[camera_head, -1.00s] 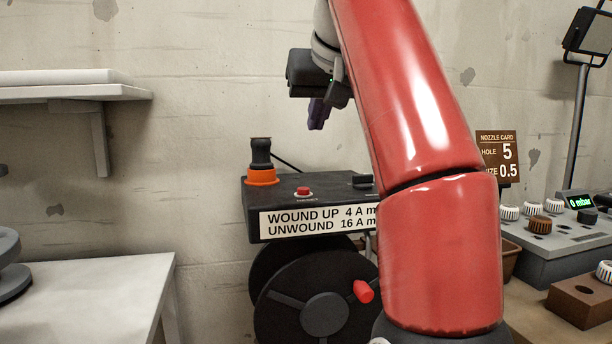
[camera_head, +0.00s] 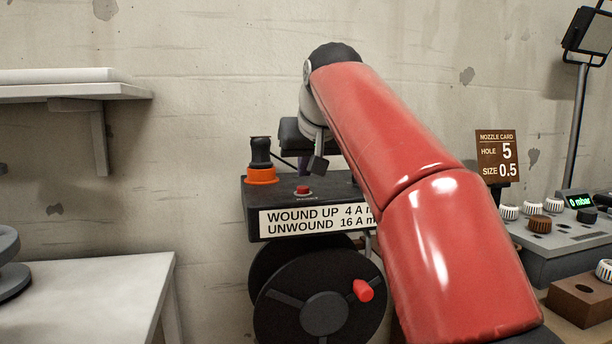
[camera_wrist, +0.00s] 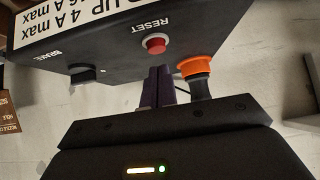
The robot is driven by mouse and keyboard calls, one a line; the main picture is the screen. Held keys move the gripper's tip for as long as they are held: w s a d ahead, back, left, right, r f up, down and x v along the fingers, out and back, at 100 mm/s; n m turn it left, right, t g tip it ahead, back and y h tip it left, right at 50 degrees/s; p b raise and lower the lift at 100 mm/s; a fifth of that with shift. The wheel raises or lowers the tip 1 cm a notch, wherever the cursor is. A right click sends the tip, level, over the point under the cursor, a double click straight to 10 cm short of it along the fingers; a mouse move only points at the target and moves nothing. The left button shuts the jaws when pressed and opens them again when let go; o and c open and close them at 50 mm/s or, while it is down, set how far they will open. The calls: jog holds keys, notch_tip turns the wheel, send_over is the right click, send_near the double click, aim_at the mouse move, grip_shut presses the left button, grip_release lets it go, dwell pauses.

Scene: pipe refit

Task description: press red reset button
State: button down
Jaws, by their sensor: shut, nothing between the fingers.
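The red reset button (camera_head: 303,190) sits on top of a dark reel box (camera_head: 250,213). In the wrist view the red button (camera_wrist: 155,43) appears upside down beside the printed word RESET. My gripper (camera_wrist: 159,72) has purple fingers, shut together and empty, with their tips short of the button in that view.
An orange-collared black plug (camera_head: 261,162) stands left of the button. A dark brake switch (camera_wrist: 83,73) is on its other side. A cable reel with a red handle (camera_head: 363,290) is below. A wall shelf (camera_head: 75,92) and a bench (camera_head: 90,285) are at left.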

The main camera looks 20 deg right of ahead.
jog(key=shift+f, duration=0.95)
